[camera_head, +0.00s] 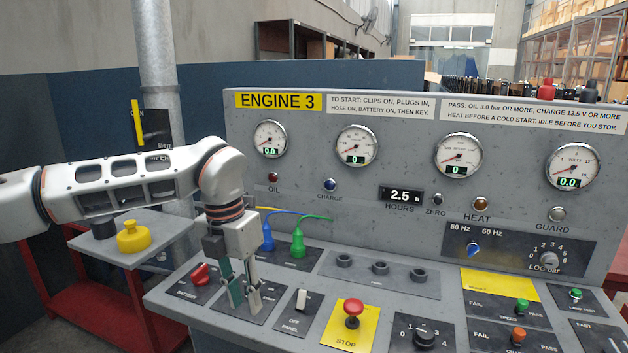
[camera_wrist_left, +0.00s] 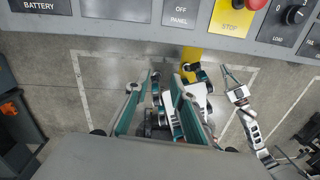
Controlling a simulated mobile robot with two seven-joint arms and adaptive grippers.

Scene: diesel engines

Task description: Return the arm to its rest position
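My left arm reaches in from the left in the head view. Its gripper (camera_head: 244,304) points down in front of the sloping panel of the engine 3 console (camera_head: 210,300), between the red battery switch (camera_head: 200,274) and the panel switch (camera_head: 302,299). In the left wrist view its two teal fingers (camera_wrist_left: 160,76) stand apart with nothing between them, so it is open. Whether the fingertips touch the panel cannot be told. My right arm (camera_wrist_left: 248,120) shows small in the left wrist view; its finger opening is too small to judge.
A red stop button (camera_head: 352,312) stands up from the panel, right of the panel switch. Blue and green clips (camera_head: 298,244) with cables sit behind the gripper. Open floor shows below the console edge.

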